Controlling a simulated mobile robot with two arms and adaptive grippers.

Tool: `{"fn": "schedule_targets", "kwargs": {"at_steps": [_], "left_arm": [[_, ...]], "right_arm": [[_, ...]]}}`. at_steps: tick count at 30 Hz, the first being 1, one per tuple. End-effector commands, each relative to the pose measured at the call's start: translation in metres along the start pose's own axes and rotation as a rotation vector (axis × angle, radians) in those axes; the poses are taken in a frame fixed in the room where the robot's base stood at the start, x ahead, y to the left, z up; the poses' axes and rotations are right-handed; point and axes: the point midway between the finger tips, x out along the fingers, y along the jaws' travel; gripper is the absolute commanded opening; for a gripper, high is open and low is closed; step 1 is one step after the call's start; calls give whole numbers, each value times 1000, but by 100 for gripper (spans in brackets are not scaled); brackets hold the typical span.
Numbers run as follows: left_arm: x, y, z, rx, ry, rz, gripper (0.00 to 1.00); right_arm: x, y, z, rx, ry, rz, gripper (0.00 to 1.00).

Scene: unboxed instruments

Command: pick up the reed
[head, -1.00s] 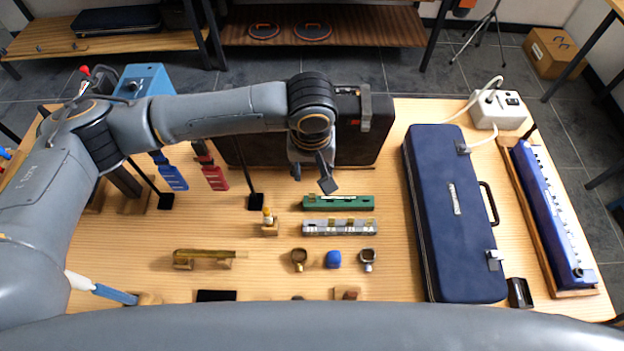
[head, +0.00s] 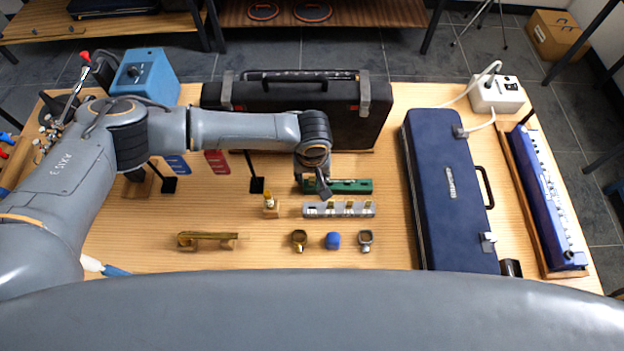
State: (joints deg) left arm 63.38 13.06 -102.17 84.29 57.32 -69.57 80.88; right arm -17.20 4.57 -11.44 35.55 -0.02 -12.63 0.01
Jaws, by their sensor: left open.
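A small upright yellowish piece with a pale tip, which looks like the reed (head: 268,196), stands in a little wooden block left of the centre of the table. A grey holder (head: 340,210) with several yellowish pieces across it lies to its right; I cannot tell whether those are reeds too. My left gripper (head: 317,186) is open and empty, pointing down over the left part of a green bar (head: 352,186). It is to the right of the small upright piece and partly hides the green bar. My right gripper is not in view.
A black case (head: 290,112) stands behind; a long blue case (head: 452,195) lies right. In front are a brass tube (head: 208,237), a ring (head: 299,242), a blue lump (head: 333,240) and a grey clamp (head: 365,240). Bare wood surrounds these small items.

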Motion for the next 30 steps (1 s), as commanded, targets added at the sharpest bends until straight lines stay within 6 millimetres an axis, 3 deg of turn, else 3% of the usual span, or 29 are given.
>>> {"fn": "schedule_targets", "kwargs": {"at_steps": [7, 13, 25, 30], "left_arm": [[2, 0, 0, 0, 0, 1, 39], [2, 0, 0, 0, 0, 1, 6], [1, 0, 0, 0, 0, 1, 6], [-8, 1, -1, -1, 1, 3, 6]], "right_arm": [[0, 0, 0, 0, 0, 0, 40], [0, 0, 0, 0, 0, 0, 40], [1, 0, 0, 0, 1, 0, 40], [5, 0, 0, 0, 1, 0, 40]]}}
